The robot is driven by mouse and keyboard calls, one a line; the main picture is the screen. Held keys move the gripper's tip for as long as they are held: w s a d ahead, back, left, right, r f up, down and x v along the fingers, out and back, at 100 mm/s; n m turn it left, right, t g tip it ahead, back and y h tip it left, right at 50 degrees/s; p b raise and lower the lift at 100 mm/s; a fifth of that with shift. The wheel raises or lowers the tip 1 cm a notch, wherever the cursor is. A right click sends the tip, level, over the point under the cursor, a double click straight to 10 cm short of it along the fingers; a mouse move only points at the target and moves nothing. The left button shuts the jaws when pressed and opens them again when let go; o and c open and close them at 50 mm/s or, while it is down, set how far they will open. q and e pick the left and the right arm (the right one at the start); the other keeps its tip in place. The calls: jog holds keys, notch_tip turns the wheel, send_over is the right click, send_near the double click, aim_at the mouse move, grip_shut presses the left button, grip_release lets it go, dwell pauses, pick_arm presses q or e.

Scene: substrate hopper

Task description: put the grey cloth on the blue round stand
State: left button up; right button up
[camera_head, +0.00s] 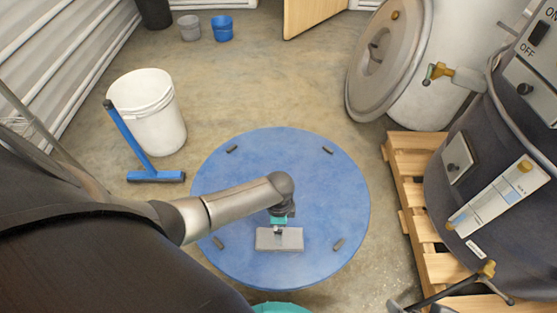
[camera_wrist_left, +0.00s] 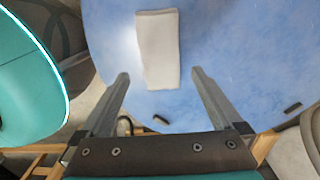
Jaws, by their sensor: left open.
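The blue round stand (camera_head: 335,190) is a wide blue disc on the floor, with small dark pieces near its rim. The grey cloth (camera_head: 279,240) is a small flat rectangle lying on the front part of the stand. In the left wrist view the cloth (camera_wrist_left: 158,50) lies flat on the blue surface (camera_wrist_left: 240,60), just beyond the fingertips. My left gripper (camera_wrist_left: 160,73) is open and empty, with its fingers apart. In the head view my left gripper (camera_head: 279,228) is just above the cloth's far edge. My right gripper is in neither view.
A white bucket (camera_head: 150,115) and a blue squeegee (camera_head: 135,145) are at the left. A wooden pallet (camera_head: 408,185) bearing a dark hopper (camera_head: 450,215) stands at the right. A large grey drum (camera_head: 440,65) is behind it. Open floor lies behind the stand.

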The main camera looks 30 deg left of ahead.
pick_arm(q)
jog(key=s+d+r+n+t+h+p, duration=0.1)
jog(key=s+d+r+n+t, duration=0.1)
jog(key=s+d+r+n, duration=0.4)
notch_tip(320, 180, up, 7)
jog(key=s+a+n+t, duration=0.1)
jog(key=s+a+n, duration=0.1)
jog(key=n, duration=0.1)
jog(key=shift+s+r+n+t+y, duration=0.2)
jog(key=shift+s+n+t+y, duration=0.1)
jog(key=shift+t, duration=0.1)
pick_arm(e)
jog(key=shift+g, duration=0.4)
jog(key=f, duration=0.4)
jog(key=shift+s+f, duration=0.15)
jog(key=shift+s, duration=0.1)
pick_arm(q)
jog(key=shift+s+p, duration=0.1)
jog(key=shift+p, duration=1.1)
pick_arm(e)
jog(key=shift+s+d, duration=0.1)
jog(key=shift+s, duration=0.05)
